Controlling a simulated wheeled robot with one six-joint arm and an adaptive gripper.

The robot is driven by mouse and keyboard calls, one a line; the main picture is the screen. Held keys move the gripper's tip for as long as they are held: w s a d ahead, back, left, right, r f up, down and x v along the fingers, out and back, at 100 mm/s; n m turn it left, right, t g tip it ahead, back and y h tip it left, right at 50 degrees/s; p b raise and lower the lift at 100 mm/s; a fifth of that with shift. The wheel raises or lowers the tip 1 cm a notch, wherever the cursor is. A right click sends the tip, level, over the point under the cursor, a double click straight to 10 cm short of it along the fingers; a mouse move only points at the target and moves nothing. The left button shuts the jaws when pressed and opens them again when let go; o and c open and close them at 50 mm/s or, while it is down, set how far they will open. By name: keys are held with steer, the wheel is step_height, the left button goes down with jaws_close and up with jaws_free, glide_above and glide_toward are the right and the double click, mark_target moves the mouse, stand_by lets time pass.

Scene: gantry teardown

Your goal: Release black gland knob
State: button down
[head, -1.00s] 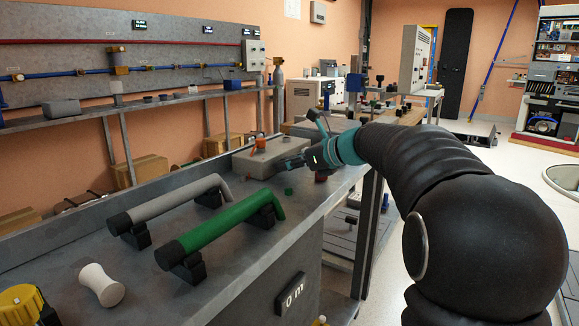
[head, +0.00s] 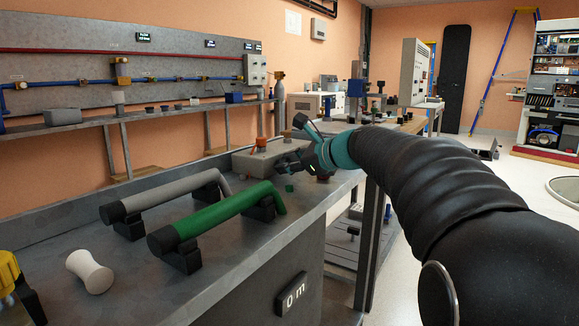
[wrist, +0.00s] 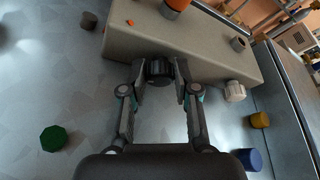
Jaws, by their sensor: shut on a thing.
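The black gland knob (wrist: 159,71) is a dark, ridged cap on the near side of a beige box (wrist: 210,40) in the wrist view. My gripper (wrist: 160,82) has one finger on each side of the knob and is shut on it. In the head view my gripper (head: 284,165) reaches the beige box (head: 262,158) at the far end of the grey bench. The knob itself cannot be made out there behind the fingers.
An orange fitting (wrist: 178,4) and a white knob (wrist: 235,91) are on the box. Loose green (wrist: 53,138), yellow (wrist: 259,120) and blue (wrist: 249,159) caps lie around. Grey (head: 165,195) and green (head: 215,217) handled tubes and a white spool (head: 90,271) occupy the nearer bench.

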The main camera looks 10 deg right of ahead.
steer(key=c, duration=0.9)
jaws_free()
steer(key=shift+o, duration=0.2)
